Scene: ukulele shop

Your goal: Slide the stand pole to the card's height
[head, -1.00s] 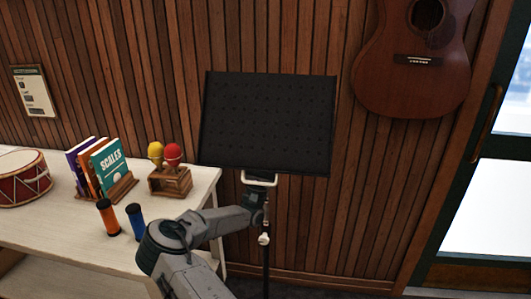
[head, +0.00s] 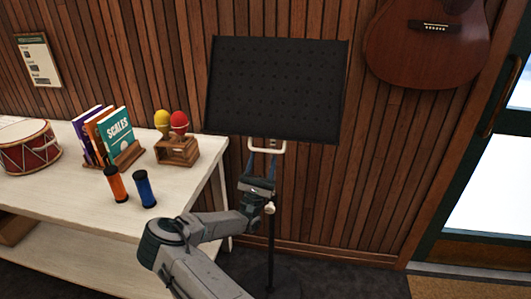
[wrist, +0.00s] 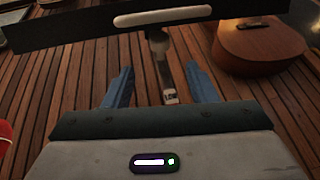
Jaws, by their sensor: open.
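The music stand has a black perforated desk (head: 277,88) with a pale handle (head: 267,149) under its lower edge. Its dark pole (head: 271,245) runs down to the floor, with a pale knob (head: 269,208) partway along it. My gripper (head: 263,158) is open, just below the handle in the head view. In the wrist view, my gripper (wrist: 160,75) has its two blue fingers apart, with the pole's upper part (wrist: 164,70) between them in the picture. The handle (wrist: 162,16) shows above them. Contact cannot be told. The card (head: 38,60) hangs on the wall at left.
A pale table (head: 80,218) at left holds a drum (head: 28,146), books (head: 103,135), maracas in a wooden holder (head: 178,152), and orange and blue shakers (head: 145,189). A guitar (head: 428,48) hangs at right. Floor right of the stand is clear.

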